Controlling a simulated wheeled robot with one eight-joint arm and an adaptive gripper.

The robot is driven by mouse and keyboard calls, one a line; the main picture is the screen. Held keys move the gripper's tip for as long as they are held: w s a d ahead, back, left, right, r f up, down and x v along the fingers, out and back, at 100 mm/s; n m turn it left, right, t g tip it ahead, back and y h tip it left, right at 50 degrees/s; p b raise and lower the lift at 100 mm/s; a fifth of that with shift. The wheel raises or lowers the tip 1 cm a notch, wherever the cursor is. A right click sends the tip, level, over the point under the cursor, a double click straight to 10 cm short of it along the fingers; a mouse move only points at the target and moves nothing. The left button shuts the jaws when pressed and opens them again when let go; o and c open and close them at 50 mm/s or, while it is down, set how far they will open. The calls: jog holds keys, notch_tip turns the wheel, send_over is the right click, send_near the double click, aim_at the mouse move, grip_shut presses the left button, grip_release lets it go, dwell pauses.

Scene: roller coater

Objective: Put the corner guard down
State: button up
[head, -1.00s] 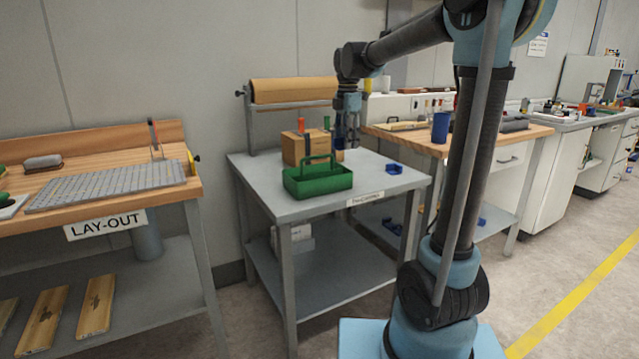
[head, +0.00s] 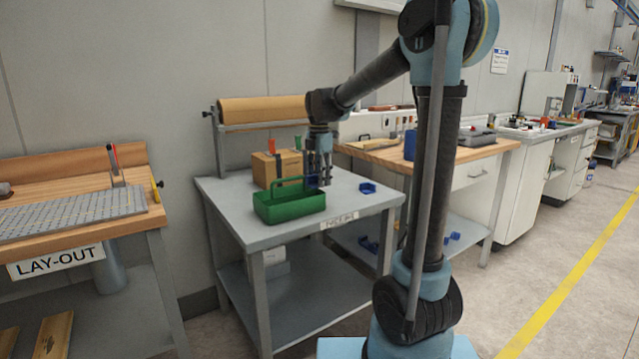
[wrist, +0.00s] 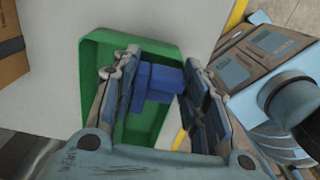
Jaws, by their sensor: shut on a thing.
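A blue corner guard (wrist: 156,84) sits between the two fingers of my gripper (wrist: 160,100) in the wrist view. My gripper (head: 320,180) is shut on it. In the head view the gripper hangs just behind the right end of a green carry tote (head: 290,207), and a bit of blue shows at its fingers. In the wrist view the tote (wrist: 95,70) lies below the held guard; I cannot tell whether they touch. A second blue piece (head: 367,188) lies on the grey table (head: 350,205), right of the gripper.
A cardboard box (head: 266,168) with red and green handles showing stands behind the tote. A brown paper roll (head: 262,110) is mounted at the table's back. The front right of the tabletop is clear. A wooden bench (head: 475,148) stands to the right.

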jog(key=shift+f, duration=0.75)
jog(key=shift+f, duration=0.55)
jog(key=o, duration=0.8)
notch_tip(320, 180, up, 13)
jog(key=s+d+f+m, duration=0.4)
jog(key=s+d+m, duration=0.2)
jog(key=s+d, duration=0.25)
jog(key=s+d+f+m, duration=0.3)
jog(key=s+f+m, duration=0.3)
jog(key=s+f, duration=0.1)
jog(key=s+d+f+m+t, duration=0.1)
jog(key=s+d+f+m, duration=0.3)
jog(key=s+f+m, duration=0.2)
jog(key=s+d+f+m+t, duration=0.1)
jog(key=s+d+f+m, duration=0.3)
jog(key=s+f, duration=0.5)
jog(key=shift+s+m, duration=0.2)
jog(key=shift+m, duration=0.45)
jog(key=shift+s+m, duration=0.2)
jog(key=shift+m, duration=0.45)
